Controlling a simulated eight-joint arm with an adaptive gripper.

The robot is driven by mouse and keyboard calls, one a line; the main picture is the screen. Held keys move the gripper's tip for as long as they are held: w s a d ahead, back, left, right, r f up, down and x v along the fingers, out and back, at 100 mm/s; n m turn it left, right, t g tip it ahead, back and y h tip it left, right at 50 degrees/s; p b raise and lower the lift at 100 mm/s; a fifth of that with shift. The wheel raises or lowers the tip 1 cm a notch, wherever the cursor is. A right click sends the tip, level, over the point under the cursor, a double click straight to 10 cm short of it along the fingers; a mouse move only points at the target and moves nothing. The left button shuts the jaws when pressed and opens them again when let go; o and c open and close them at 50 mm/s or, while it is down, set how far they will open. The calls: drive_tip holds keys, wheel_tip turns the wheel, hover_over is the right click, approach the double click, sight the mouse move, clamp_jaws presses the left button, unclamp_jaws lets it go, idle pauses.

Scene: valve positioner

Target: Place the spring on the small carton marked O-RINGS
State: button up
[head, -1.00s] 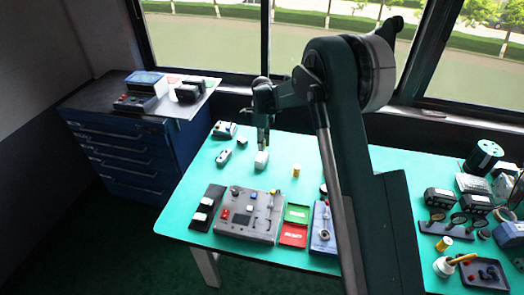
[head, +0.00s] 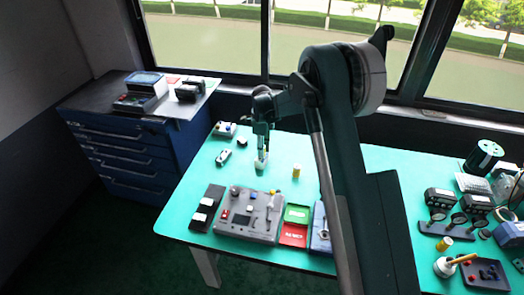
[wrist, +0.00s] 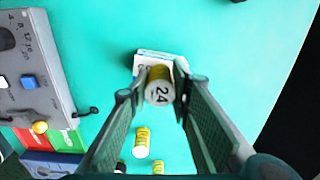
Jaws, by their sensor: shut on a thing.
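My gripper (wrist: 157,98) is shut on a short yellow cylinder with a pale end marked 24, which I take to be the spring (wrist: 158,90). The small white carton (wrist: 146,57) lies just beyond and partly behind the spring in the wrist view. Its marking is mostly hidden or too small to read. I cannot tell whether the spring touches the carton.
Two similar yellow cylinders (wrist: 141,141) stand close by on the green table (head: 350,165). A grey control panel (head: 250,214), green and red trays (head: 294,234) and a blue holder lie nearer the front. Gauges and tools crowd the right end.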

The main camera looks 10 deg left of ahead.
drive_tip(key=shift+f, duration=0.15)
drive_tip(key=o, duration=0.9)
wheel_tip(320, 180, up, 12)
drive_tip(key=shift+r+p, duration=0.2)
drive_tip(key=shift+p, duration=0.2)
idle(0.4)
